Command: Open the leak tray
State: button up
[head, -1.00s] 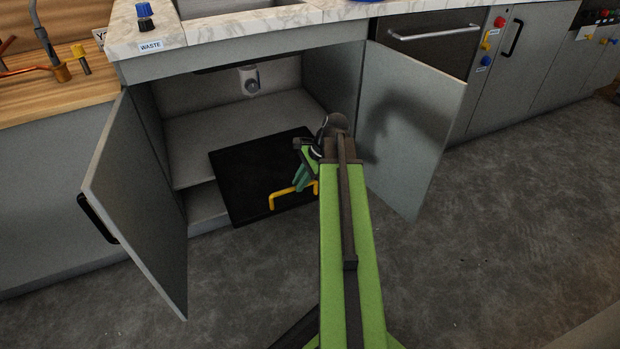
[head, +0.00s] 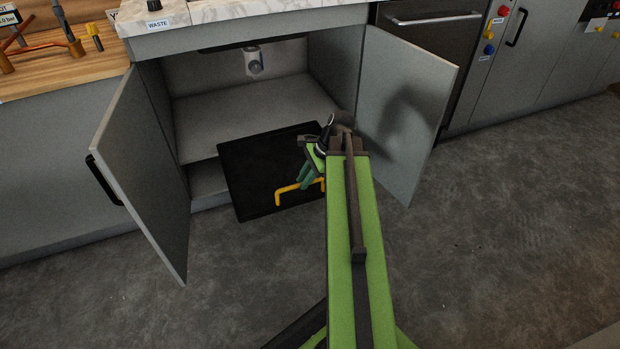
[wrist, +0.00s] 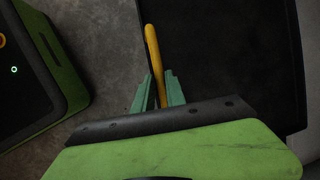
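The leak tray (head: 262,165) is a flat black tray, drawn partly out of the open cabinet under the sink and over the floor. Its yellow handle (head: 289,188) is at the front edge. My gripper (head: 304,182) is at the right part of the handle. In the wrist view, the teal fingers of my gripper (wrist: 159,76) lie close on both sides of the yellow handle (wrist: 153,45), shut on it. The black tray (wrist: 225,45) fills the upper right there. My arm hides the tray's right part in the head view.
The left cabinet door (head: 145,165) and right cabinet door (head: 405,105) stand open on either side. The cabinet shelf (head: 245,112) looks bare. Grey floor (head: 490,240) in front is clear. A marble-look counter (head: 250,10) is above.

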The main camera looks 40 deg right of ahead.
jog(key=o, duration=0.4)
jog(key=shift+d, duration=0.15)
jog(key=p+v, duration=1.6)
jog(key=v, duration=0.1)
jog(key=shift+r, duration=0.25)
